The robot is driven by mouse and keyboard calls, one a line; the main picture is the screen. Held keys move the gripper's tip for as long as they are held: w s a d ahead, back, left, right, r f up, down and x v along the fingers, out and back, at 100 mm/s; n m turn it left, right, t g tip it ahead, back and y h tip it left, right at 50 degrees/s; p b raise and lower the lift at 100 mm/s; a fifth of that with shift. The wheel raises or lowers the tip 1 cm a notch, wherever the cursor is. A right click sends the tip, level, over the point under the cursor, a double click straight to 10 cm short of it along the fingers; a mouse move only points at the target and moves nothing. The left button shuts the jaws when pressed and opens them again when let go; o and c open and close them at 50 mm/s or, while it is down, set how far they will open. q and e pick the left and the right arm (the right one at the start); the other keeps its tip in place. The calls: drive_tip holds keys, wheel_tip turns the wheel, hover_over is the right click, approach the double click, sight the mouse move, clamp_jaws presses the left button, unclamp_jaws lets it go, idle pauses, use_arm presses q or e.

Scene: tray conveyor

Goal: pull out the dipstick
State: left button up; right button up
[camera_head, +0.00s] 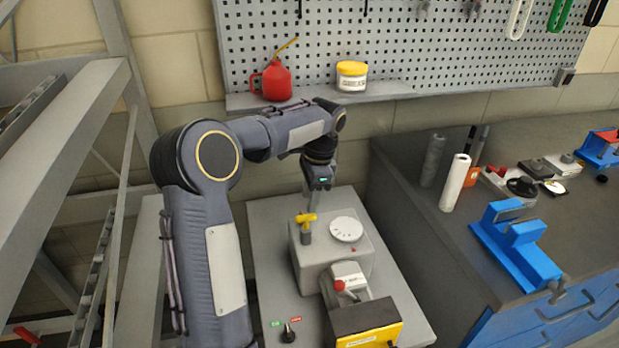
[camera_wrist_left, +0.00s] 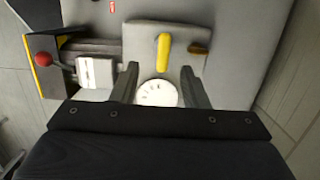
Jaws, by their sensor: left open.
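The yellow dipstick handle (camera_head: 306,219) sticks up from the left side of a light grey machine housing (camera_head: 359,262). In the left wrist view the handle (camera_wrist_left: 163,52) is a yellow bar just beyond the fingertips. My left gripper (camera_head: 311,203) hangs from above, close over the handle. In the left wrist view the gripper (camera_wrist_left: 159,72) is open with nothing between its fingers, which point towards the handle. I cannot tell the exact gap. The dipstick's shaft inside the housing is hidden. My right gripper is not in view.
A white round dial (camera_head: 346,229) sits beside the handle. A red-knobbed lever (camera_head: 339,285) and yellow-edged block (camera_head: 366,322) stand in front. A shelf behind holds a red oil can (camera_head: 276,80) and a yellow-lidded tub (camera_head: 351,75). A dark workbench (camera_head: 420,205) stands right.

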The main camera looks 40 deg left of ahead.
sight(306, 216)
use_arm(q)
drive_tip(key=shift+w+a, duration=0.15)
drive_tip(key=shift+a+f, duration=0.1)
drive_tip(key=shift+f, duration=0.25)
drive_tip(key=shift+s+a+f, duration=0.1)
drive_tip(key=shift+s+f, duration=0.05)
drive_tip(key=shift+f, duration=1)
drive_tip(key=shift+s+a+f, duration=0.1)
drive_tip(key=shift+f, duration=1.05)
drive_tip(key=shift+s+a+f, duration=0.1)
drive_tip(key=shift+s+f, duration=0.05)
drive_tip(key=shift+f, duration=1)
clamp_jaws()
drive_tip(key=shift+r, duration=0.2)
drive_tip(key=shift+r+p, duration=2.3)
drive_tip(key=shift+r, duration=0.35)
drive_tip(key=shift+r, duration=0.1)
